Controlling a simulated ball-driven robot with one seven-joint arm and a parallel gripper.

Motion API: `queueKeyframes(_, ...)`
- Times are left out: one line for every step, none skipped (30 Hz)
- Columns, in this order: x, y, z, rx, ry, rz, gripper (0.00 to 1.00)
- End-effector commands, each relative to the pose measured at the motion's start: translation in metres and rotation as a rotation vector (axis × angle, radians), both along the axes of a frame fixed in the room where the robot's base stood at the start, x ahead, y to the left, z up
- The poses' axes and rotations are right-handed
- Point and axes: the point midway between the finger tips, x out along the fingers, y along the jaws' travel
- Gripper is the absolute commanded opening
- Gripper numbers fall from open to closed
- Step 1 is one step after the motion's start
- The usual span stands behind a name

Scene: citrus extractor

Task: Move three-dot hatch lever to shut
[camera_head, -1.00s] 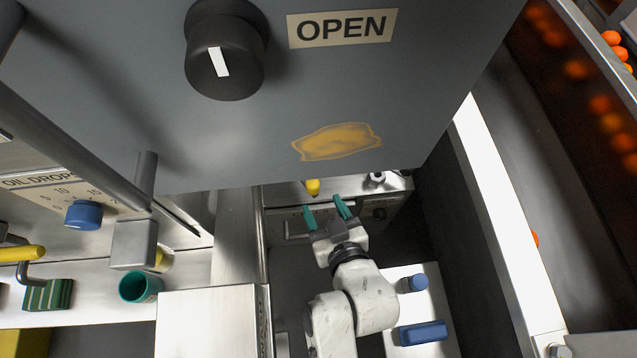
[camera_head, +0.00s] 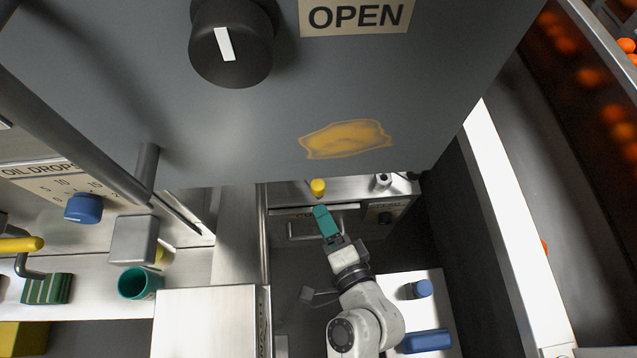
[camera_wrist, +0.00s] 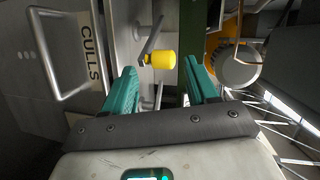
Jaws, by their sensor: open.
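A lever with a yellow knob (camera_head: 318,187) shows below the grey panel's lower edge in the head view. In the wrist view the yellow knob (camera_wrist: 163,60) sits on a short metal arm (camera_wrist: 151,37) that slants up and to the right. My gripper (camera_head: 321,212) is just below the knob in the head view, its green fingers overlapping there. In the wrist view my gripper (camera_wrist: 163,76) is open and empty. The knob appears in line with the gap, a little beyond the fingertips; contact is not visible. I cannot make out a three-dot mark on this lever.
The large grey panel with an OPEN label (camera_head: 355,15) and a black dial (camera_head: 231,42) overhangs the lever. A metal handle (camera_wrist: 65,55) beside a CULLS label (camera_wrist: 88,53) is left of the knob.

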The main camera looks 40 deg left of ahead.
Motion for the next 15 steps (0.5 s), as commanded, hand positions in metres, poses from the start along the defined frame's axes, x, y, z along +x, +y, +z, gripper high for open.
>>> queueKeyframes(0.0, -0.002, -0.004, 0.083, 0.144, -0.037, 0.58)
queueKeyframes(-0.001, -0.003, -0.005, 0.137, 0.235, -0.059, 0.58)
queueKeyframes(-0.001, -0.004, -0.005, 0.209, 0.358, -0.085, 0.58)
queueKeyframes(-0.001, -0.005, -0.006, 0.262, 0.45, -0.105, 0.58)
queueKeyframes(0.0, -0.006, -0.006, 0.316, 0.539, -0.124, 0.58)
queueKeyframes(0.0, -0.007, -0.006, 0.388, 0.66, -0.148, 0.58)
queueKeyframes(0.0, -0.008, -0.006, 0.439, 0.748, -0.163, 0.58)
queueKeyframes(0.0, -0.009, -0.007, 0.49, 0.834, -0.177, 0.58)
queueKeyframes(0.001, -0.011, -0.007, 0.554, 0.943, -0.194, 0.58)
queueKeyframes(0.001, -0.012, -0.007, 0.599, 1.018, -0.206, 0.58)
queueKeyframes(0.002, -0.014, -0.007, 0.641, 1.087, -0.216, 0.58)
queueKeyframes(0.002, -0.015, -0.006, 0.69, 1.171, -0.227, 0.58)
queueKeyframes(0.002, -0.016, -0.006, 0.723, 1.226, -0.232, 0.58)
queueKeyframes(0.002, -0.016, -0.006, 0.752, 1.275, -0.237, 0.58)
queueKeyframes(0.003, -0.017, -0.006, 0.785, 1.331, -0.242, 0.58)
